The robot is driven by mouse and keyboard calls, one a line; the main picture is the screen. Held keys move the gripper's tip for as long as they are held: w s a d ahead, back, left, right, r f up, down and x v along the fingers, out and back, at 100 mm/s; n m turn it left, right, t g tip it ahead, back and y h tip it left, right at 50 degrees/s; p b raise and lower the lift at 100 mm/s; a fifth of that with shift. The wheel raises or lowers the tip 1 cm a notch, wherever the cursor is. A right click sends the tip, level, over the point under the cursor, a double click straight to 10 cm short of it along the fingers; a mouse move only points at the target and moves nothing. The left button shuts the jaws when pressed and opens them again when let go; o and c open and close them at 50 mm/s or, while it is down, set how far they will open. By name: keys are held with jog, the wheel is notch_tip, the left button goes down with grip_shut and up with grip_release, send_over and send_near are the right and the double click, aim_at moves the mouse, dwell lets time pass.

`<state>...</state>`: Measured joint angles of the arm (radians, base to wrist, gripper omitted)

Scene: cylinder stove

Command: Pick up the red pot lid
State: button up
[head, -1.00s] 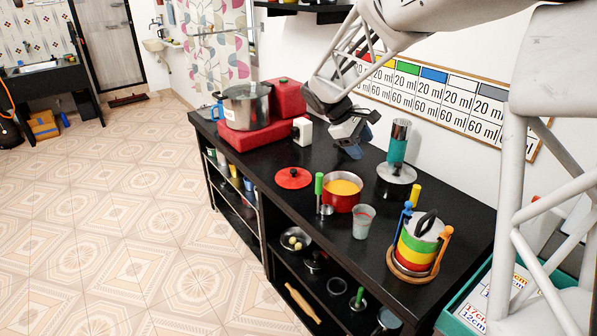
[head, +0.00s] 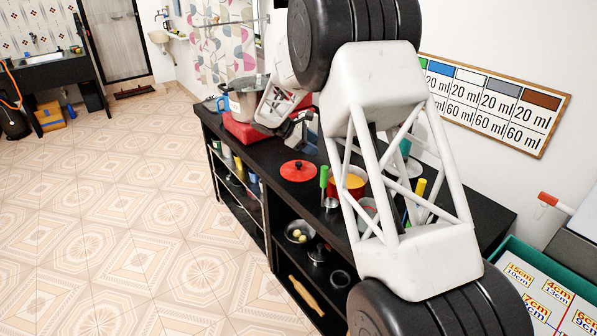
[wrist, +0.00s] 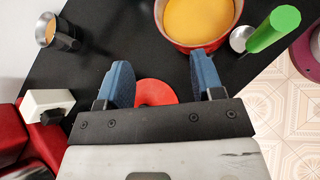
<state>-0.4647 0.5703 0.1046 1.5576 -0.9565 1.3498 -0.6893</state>
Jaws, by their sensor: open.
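The red pot lid (head: 298,170) lies flat on the black counter, with a small dark knob on top in the head view. In the wrist view the red lid (wrist: 152,92) shows between my two blue fingers, partly hidden behind the gripper body. My gripper (wrist: 164,80) is open and empty, its fingers wide apart. In the head view my arm reaches over the counter and the gripper (head: 305,118) is behind the lid, near the red blocks. The red pot (wrist: 200,22) with yellow contents stands beyond the fingertips.
A green-handled tool (wrist: 272,30) stands beside the pot. A dark cup (wrist: 58,32) and a white block (wrist: 46,104) are at left in the wrist view. A large steel pot (head: 245,98) stands on a red block. My arm hides the counter's right part.

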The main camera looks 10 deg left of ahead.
aim_at(299, 163)
jog(key=w+a+f+n+t, duration=0.1)
jog(key=w+a+f, duration=0.1)
jog(key=a+f, duration=0.2)
jog(key=w+a+f+n+t+h, duration=0.1)
jog(key=w+a+f, duration=0.1)
jog(key=a+f, duration=0.2)
jog(key=w+a+f+n+h, duration=0.1)
jog(key=w+a+f+n, duration=0.1)
jog(key=a+f, duration=0.2)
jog(key=shift+w+a+f+t, duration=0.15)
jog(key=shift+a+f+t, duration=0.2)
jog(key=shift+a+t, duration=0.05)
jog(key=shift+x, duration=1.3)
jog(key=shift+x, duration=2.6)
jog(key=shift+d+r, duration=0.1)
jog(key=shift+c, duration=0.4)
